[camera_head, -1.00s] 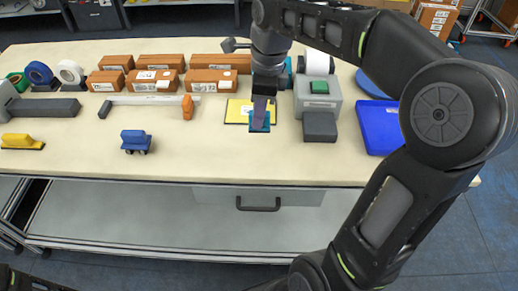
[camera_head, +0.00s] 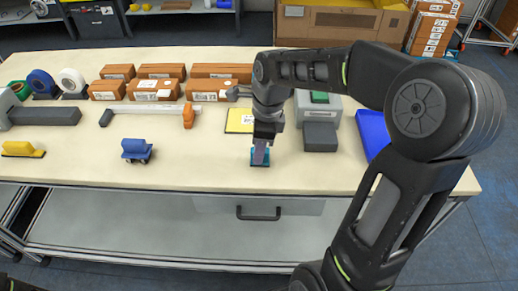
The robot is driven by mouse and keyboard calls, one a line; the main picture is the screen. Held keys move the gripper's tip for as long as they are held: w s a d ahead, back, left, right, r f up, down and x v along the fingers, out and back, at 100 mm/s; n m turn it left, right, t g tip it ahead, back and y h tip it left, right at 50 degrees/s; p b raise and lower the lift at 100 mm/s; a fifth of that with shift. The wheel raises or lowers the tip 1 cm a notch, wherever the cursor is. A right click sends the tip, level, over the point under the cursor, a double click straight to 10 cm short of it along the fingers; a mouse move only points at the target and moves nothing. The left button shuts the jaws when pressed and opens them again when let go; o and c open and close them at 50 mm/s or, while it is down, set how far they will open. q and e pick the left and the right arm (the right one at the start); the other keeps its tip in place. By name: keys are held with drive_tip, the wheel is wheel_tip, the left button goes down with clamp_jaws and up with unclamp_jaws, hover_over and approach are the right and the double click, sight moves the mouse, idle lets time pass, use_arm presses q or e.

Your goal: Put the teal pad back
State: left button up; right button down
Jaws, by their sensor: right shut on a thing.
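The teal pad (camera_head: 260,164) is at the fingertips of my right gripper (camera_head: 261,153), in front of the yellow-bordered sheet or pad (camera_head: 239,122). My right gripper points down and is shut on the teal pad, covering part of it. I cannot tell whether the teal pad touches the table or hangs just above it. My left gripper is not in view.
A grey machine with a dark block in front (camera_head: 320,138) stands right of the gripper, with a blue tray (camera_head: 373,133) beyond it. The table front (camera_head: 215,172) is clear.

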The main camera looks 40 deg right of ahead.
drive_tip(key=shift+f, duration=0.15)
drive_tip(key=c, duration=1.3)
unclamp_jaws()
drive_tip(key=shift+o, duration=0.2)
wheel_tip(320, 180, up, 12)
drive_tip(key=d, duration=0.1)
drive_tip(key=shift+s, duration=0.45)
drive_tip(key=shift+d, duration=0.1)
